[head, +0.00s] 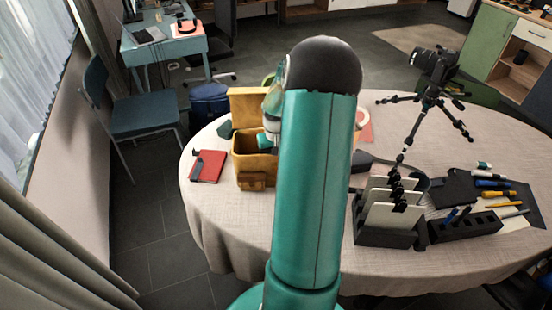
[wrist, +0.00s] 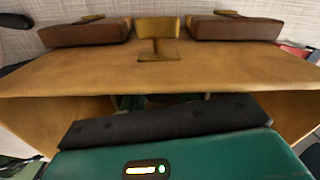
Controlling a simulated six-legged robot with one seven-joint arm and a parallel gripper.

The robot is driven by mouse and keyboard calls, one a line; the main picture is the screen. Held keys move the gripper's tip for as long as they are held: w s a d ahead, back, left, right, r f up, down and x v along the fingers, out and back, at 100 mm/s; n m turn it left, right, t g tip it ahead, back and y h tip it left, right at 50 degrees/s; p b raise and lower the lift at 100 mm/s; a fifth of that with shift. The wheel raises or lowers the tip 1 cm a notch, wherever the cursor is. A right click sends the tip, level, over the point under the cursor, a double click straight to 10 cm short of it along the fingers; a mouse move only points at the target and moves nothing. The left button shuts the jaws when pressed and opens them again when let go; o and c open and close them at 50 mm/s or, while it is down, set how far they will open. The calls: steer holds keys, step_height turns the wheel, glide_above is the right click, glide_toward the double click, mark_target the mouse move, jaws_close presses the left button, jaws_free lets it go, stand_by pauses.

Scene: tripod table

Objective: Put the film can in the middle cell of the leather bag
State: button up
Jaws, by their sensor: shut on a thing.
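The tan leather bag (head: 242,172) stands on the round table, left of my arm, with its lid (head: 247,103) raised at the back. In the wrist view its wall (wrist: 90,78) with two brown pockets and a strap runs across the picture. My gripper (wrist: 165,125) is down at the bag's open top, its teal and black body covering most of the inside. Its fingers are hidden. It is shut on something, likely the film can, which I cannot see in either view. The middle cell is hidden too.
A red notebook (head: 207,166) lies left of the bag. A camera tripod (head: 420,118), a black holder with pale cards (head: 385,234), a slotted black block (head: 465,229) and several pens stand or lie to the right. Bare cloth shows in front of the bag.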

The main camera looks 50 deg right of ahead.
steer(key=shift+f, duration=0.25)
steer(key=shift+s+a+f, duration=0.15)
steer(key=shift+s+f, duration=0.05)
steer(key=shift+f, duration=0.25)
steer(key=o, duration=0.7)
steer(key=shift+o, duration=0.2)
steer(key=shift+w+r, duration=0.1)
steer(key=shift+r, duration=0.3)
step_height(320, 180, up, 13)
steer(key=shift+w+f, duration=0.15)
